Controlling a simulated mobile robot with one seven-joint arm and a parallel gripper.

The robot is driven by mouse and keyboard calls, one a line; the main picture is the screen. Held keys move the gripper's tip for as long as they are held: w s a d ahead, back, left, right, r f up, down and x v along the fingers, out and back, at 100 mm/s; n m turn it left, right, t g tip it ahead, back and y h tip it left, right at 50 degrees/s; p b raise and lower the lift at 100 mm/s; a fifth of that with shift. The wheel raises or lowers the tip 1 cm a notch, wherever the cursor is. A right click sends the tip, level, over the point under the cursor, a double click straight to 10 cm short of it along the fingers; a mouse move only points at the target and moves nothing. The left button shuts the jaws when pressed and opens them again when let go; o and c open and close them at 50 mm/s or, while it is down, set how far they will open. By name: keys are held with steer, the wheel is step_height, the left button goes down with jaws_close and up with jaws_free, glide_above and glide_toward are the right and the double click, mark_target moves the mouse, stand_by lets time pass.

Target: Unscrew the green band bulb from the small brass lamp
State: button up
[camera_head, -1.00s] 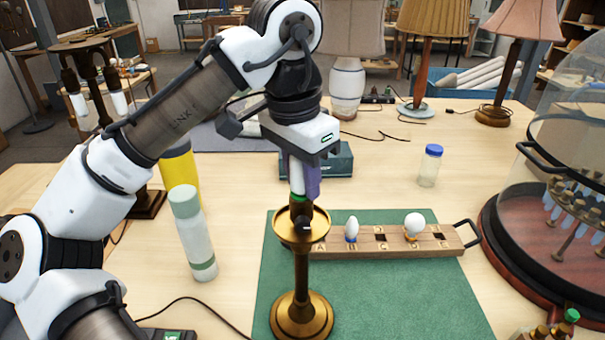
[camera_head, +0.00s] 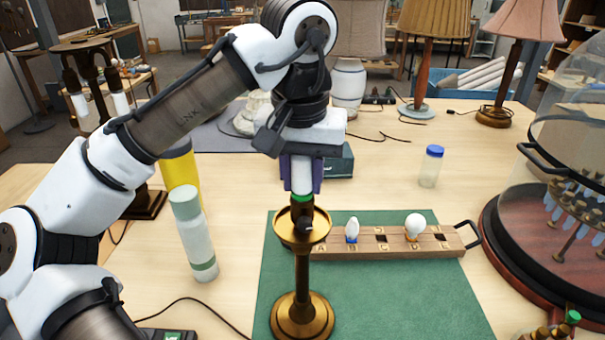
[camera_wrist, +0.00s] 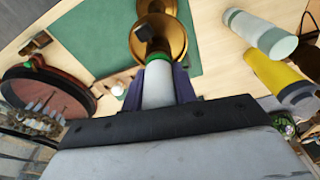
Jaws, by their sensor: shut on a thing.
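The small brass lamp (camera_head: 301,262) stands upright on the green mat (camera_head: 400,295); its dish and stem also show in the wrist view (camera_wrist: 168,38). The green band bulb (camera_head: 302,197) sits upright at the lamp's top, its green band just above the dark socket. In the wrist view the bulb (camera_wrist: 158,86) is a white cylinder with the green band at the socket end. My gripper (camera_head: 302,182) is above the lamp, pointing down, with its purple fingers shut on the bulb's white body. I cannot tell whether the bulb's base is still in the socket.
A wooden bulb rack (camera_head: 385,243) behind the lamp holds two white bulbs. A white-green bottle (camera_head: 194,235) and a yellow cylinder (camera_head: 181,168) stand left. A blue-capped jar (camera_head: 431,166) stands back right. A glass dome (camera_head: 565,160) is at the right edge.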

steer(key=n, duration=0.8)
steer(key=shift+y, duration=0.4)
steer(key=n, duration=0.3)
steer(key=shift+a+n, duration=0.1)
steer(key=shift+n, duration=0.2)
steer(key=n+g, duration=0.1)
steer(key=n, duration=0.3)
steer(key=shift+s+n+y, duration=0.1)
steer(key=shift+n+y, duration=0.2)
steer(key=shift+y, duration=0.1)
